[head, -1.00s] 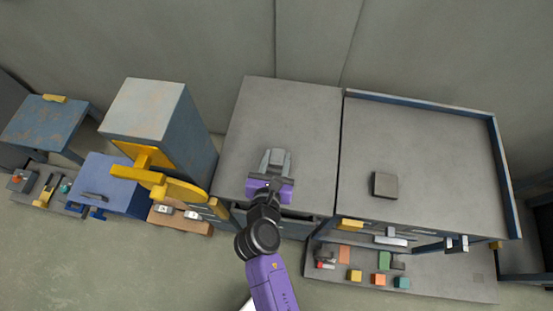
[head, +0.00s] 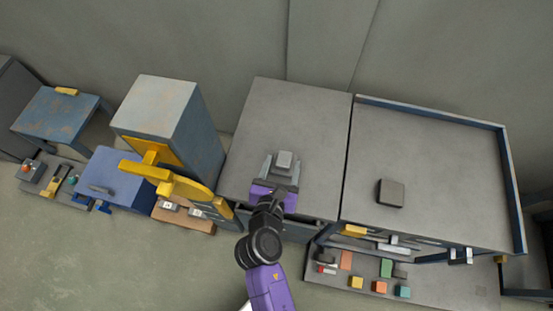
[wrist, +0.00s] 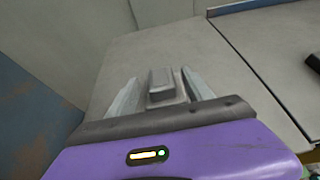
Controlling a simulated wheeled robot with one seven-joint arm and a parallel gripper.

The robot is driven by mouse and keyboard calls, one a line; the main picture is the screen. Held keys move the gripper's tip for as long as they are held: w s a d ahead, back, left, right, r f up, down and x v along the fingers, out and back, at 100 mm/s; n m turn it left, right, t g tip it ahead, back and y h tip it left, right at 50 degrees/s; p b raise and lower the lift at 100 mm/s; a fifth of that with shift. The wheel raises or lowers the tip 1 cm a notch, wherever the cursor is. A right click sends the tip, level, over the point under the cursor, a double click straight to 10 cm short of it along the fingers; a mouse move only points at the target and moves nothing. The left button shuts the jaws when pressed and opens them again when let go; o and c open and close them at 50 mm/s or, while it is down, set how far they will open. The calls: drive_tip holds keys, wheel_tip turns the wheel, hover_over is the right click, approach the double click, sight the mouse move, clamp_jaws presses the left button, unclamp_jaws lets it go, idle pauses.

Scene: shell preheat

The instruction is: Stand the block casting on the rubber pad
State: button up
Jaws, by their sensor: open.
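The block casting (head: 285,160), a small light grey stepped block, is at the left grey worktop (head: 300,110), near its front. My gripper (head: 282,165) is open around it, one finger on each side. In the wrist view the casting (wrist: 162,84) shows between the spread fingers, with gaps visible beside it; its lower end is partly hidden by the gripper body. What I take for the rubber pad (head: 390,192) is a dark grey square lying on the right worktop (head: 430,160), with nothing on it.
The right worktop has a raised blue rim (head: 440,112) at its back and right side. Several coloured blocks lie on a low shelf (head: 440,285) below the right worktop.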

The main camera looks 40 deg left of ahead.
drive_tip(key=v, duration=1)
drive_tip(key=shift+s+d, duration=0.15)
drive_tip(key=s+d+m+h, duration=0.1)
drive_tip(key=s+d+m, duration=0.2)
drive_tip(key=d+m, duration=1.6)
drive_tip(key=s+d+r+m+t+h, duration=0.1)
drive_tip(key=s+d+r+m+h, duration=0.2)
drive_tip(key=d+r+m, duration=0.4)
drive_tip(key=s+d+r+m+t+h, duration=0.2)
drive_tip(key=s+d+r+m, duration=0.4)
drive_tip(key=d+m, duration=0.5)
drive_tip(key=r+m+h, duration=0.1)
drive_tip(key=m, duration=0.4)
drive_tip(key=shift+r, duration=0.35)
drive_tip(key=shift+s, duration=0.1)
